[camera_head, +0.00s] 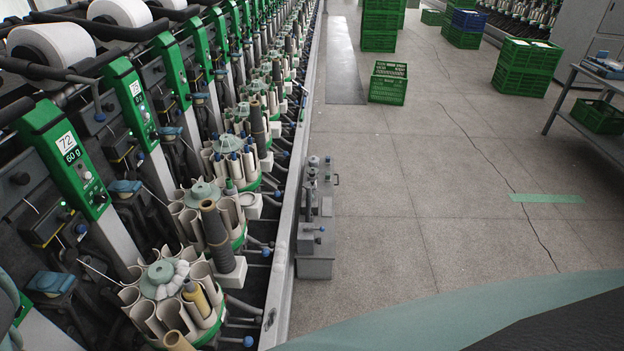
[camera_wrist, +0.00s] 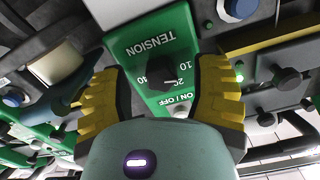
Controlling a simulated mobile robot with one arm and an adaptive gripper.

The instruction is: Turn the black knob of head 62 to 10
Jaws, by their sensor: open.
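The lettering appears upside down. I cannot tell clearly where the knob's pointer stands. My gripper (camera_wrist: 162,76) is open, its yellow fingers on either side of the panel and the knob between them, seemingly untouched. No head number shows in this view. In the head view the nearest label plate (camera_head: 68,148) reads 72 and 60 g; a 62 label is not readable. My gripper is not in the head view.
A row of winding heads with white yarn cones (camera_head: 52,50) runs along the left. Tube carousels (camera_head: 196,292) stand before them. A grey device (camera_head: 315,240) stands by the machine's rail. The aisle floor (camera_head: 420,190) is mostly clear, with green crates (camera_head: 388,84) farther back.

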